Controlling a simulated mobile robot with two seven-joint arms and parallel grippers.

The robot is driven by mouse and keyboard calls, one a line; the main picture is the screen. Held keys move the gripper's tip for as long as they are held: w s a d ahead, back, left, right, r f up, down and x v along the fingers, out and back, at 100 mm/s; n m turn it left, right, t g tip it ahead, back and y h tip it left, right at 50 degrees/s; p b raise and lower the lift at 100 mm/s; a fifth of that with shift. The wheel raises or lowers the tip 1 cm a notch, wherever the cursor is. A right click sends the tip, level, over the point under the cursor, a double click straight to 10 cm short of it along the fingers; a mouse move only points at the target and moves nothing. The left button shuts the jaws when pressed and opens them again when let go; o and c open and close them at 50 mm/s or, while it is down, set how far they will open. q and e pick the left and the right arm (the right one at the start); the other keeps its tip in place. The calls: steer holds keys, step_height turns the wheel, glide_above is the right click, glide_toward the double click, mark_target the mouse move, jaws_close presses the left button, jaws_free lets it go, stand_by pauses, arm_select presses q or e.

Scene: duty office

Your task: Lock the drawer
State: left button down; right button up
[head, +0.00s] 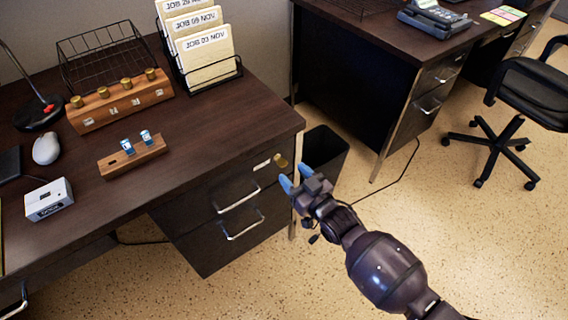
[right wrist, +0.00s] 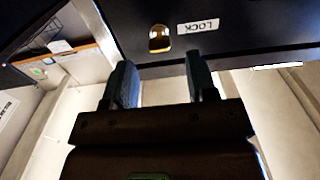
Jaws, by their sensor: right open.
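The desk's drawer unit (head: 215,215) is dark wood with two bright handles, and its drawers look shut. A brass lock (head: 281,160) sits at the top right of its front, beside a small white label (head: 262,165). In the right wrist view the brass lock (right wrist: 159,38) shows beyond the fingertips, with the label reading LOCK (right wrist: 198,26) upside down. My right gripper (head: 296,177) has blue fingertips and is open and empty, just in front of the lock. Its fingers also show apart in the right wrist view (right wrist: 162,78). My left gripper is out of view.
A black bin (head: 325,150) stands right of the drawer unit, behind my right gripper. On the desk are a wooden block with brass knobs (head: 118,103), a small wooden stand (head: 132,158), a file rack (head: 205,80) and a white box (head: 48,200).

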mark_target(285, 164)
steer(key=x, duration=0.3)
steer(key=shift+w+a+f+b, duration=0.1)
steer(key=shift+w+f+b, duration=0.1)
steer(key=shift+b, duration=0.15)
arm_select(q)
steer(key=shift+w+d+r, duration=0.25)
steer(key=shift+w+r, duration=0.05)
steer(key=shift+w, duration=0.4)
arm_select(e)
steer(key=shift+w+a+r, duration=0.2)
steer(key=shift+w+a, duration=0.15)
steer(key=shift+w, duration=0.15)
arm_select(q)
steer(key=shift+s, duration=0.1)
arm_select(e)
steer(key=c, duration=0.9)
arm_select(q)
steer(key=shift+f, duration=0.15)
